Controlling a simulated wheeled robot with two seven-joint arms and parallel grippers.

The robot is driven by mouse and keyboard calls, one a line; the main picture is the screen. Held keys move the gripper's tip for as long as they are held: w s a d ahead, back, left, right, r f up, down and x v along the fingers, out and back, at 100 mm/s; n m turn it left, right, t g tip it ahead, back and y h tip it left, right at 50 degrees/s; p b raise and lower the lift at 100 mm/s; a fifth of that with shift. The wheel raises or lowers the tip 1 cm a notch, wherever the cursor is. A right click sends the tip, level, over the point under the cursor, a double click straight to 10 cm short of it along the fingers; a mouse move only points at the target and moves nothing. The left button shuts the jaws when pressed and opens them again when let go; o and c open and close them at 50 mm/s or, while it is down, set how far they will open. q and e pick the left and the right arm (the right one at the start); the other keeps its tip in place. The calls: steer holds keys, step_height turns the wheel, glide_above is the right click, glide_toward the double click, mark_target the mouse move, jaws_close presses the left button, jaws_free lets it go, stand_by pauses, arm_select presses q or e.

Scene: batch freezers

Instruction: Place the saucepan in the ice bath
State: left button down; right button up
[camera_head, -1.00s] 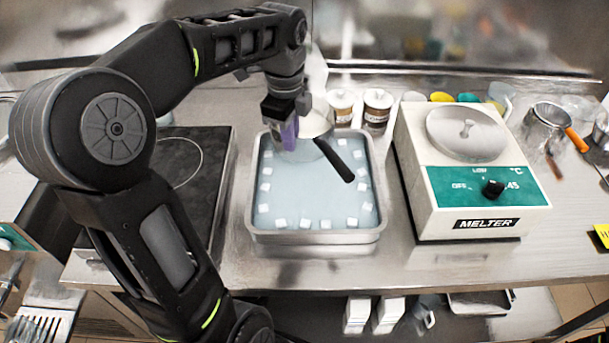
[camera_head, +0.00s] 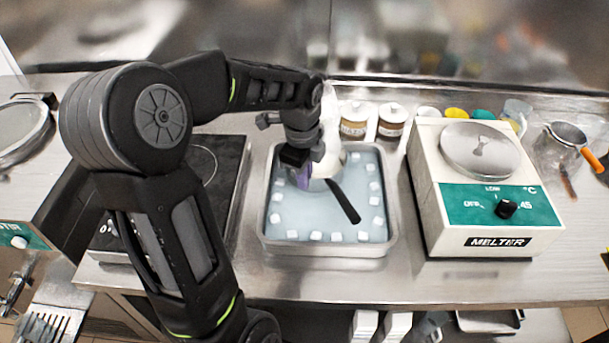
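The saucepan (camera_head: 328,165), pale with a black handle, is at the rear half of the ice bath (camera_head: 330,249). Its handle points toward the front right. The ice bath is a steel tray of bluish water with white ice cubes along its edges. My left gripper (camera_head: 301,178), with purple fingertips, is at the pan's left side and appears closed on its rim. The gripper and wrist hide part of the pan. I cannot tell whether the pan's bottom touches the water or the tray floor. My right gripper is out of view.
A black cooktop (camera_head: 205,175) stands left of the bath, behind my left arm. The white and green melter (camera_head: 485,195) stands close on the right. Two lidded jars (camera_head: 372,121) stand behind the bath. A steel pitcher with an orange handle (camera_head: 562,147) is far right.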

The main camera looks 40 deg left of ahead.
arm_select(q)
steer(key=shift+f, duration=0.1)
steer(key=c, duration=2.1)
jaws_free()
steer(key=shift+f, duration=0.15)
steer(key=o, duration=0.5)
step_height(320, 180, up, 12)
steer(key=shift+s+r+b, duration=0.2)
steer(key=shift+s+b, duration=0.2)
